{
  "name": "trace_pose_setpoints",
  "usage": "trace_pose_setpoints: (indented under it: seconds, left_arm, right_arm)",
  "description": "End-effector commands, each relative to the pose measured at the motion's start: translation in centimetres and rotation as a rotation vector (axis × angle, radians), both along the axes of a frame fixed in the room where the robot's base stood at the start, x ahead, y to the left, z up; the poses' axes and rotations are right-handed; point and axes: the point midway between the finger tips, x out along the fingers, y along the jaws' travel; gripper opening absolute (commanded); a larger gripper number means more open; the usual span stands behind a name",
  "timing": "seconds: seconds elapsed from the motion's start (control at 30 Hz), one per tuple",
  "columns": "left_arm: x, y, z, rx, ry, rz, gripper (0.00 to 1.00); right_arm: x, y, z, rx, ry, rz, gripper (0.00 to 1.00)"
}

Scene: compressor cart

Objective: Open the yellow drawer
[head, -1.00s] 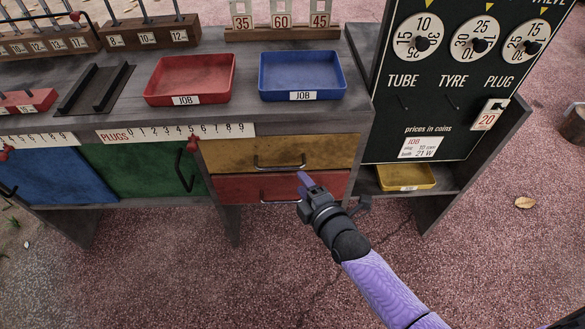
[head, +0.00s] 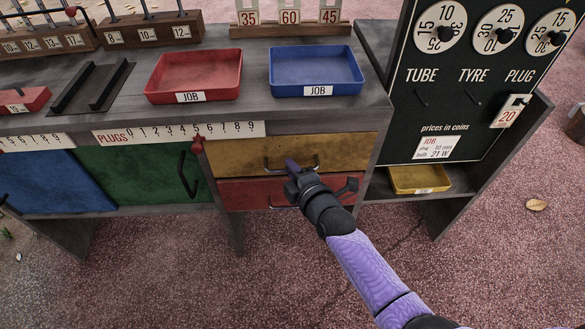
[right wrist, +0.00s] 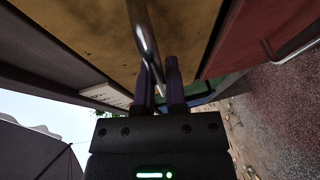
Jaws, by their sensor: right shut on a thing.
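The yellow drawer (head: 338,150) is in the upper slot of the cart, above the red drawer (head: 240,193). It looks closed in the head view. Its dark metal bar handle (head: 270,168) runs across the front and is partly hidden behind my right gripper (head: 291,165). In the right wrist view the handle (right wrist: 146,42) passes between the two purple fingers of my right gripper (right wrist: 158,85), which are shut on it. The yellow drawer front (right wrist: 95,30) fills the upper part of that view. My left gripper is not in view.
A green door (head: 150,170) and a blue door (head: 50,182) are left of the drawers. Red (head: 235,92) and blue (head: 358,88) JOB trays stand on the cart top. A yellow tray (head: 415,190) sits on the low shelf at the right. The paved ground in front is clear.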

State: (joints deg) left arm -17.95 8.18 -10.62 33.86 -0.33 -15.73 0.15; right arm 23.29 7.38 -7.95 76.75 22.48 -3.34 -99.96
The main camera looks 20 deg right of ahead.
Motion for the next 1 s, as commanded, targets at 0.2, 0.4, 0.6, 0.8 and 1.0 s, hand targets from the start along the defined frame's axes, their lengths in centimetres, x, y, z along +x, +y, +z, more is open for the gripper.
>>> trace_pose_setpoints:
  seconds: [0.2, 0.4, 0.6, 0.8, 1.0]
  left_arm:
    - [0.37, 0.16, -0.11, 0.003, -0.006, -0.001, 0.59]
    - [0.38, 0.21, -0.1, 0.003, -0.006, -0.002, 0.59]
    - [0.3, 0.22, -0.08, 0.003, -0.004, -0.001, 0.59]
    - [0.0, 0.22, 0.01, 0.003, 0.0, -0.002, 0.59]
    - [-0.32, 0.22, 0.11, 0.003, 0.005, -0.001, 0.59]
  right_arm:
    - [-0.01, -0.01, -0.02, 0.0, 0.0, 0.0, 0.0]
    - [-0.02, -0.01, -0.04, 0.0, 0.001, 0.0, 0.0]
    - [-0.02, 0.0, -0.05, 0.0, 0.001, 0.0, 0.0]
    - [-0.02, 0.0, -0.06, 0.0, 0.001, 0.0, 0.0]
    - [-0.02, 0.01, -0.06, 0.0, 0.001, 0.0, 0.0]
